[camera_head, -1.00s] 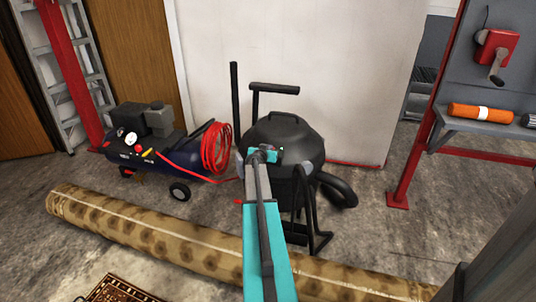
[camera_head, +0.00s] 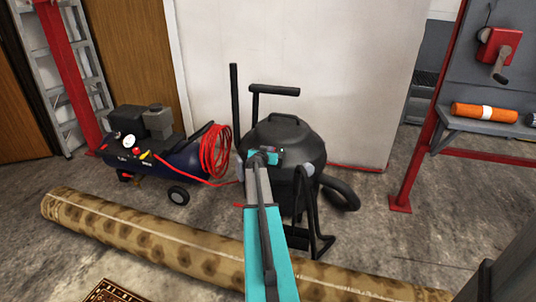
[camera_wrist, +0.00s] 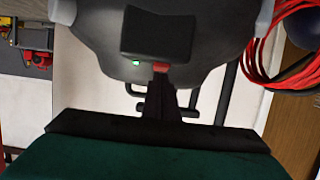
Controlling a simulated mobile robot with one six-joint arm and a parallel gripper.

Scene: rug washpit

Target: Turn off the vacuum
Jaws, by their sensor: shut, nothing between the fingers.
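The vacuum (camera_head: 290,134) is a black, round-bodied machine standing on the concrete floor against the white wall. In the wrist view its dark body (camera_wrist: 95,45) fills the top, with a black box-shaped housing (camera_wrist: 158,32). A small red switch (camera_wrist: 161,67) shows at the housing's edge, with a lit green light (camera_wrist: 136,63) beside it. My gripper (camera_wrist: 160,80) is shut and empty, its tips right by the red switch. I cannot tell whether they touch it. In the head view my gripper (camera_head: 265,156) is at the vacuum's front and partly hides it.
A blue air compressor (camera_head: 170,157) with a coiled red hose (camera_head: 215,150) stands left of the vacuum. A rolled rug (camera_head: 130,232) lies across the floor in front. A red-framed rack (camera_head: 425,150) stands at the right. The vacuum's black hose (camera_head: 345,193) curves out on its right.

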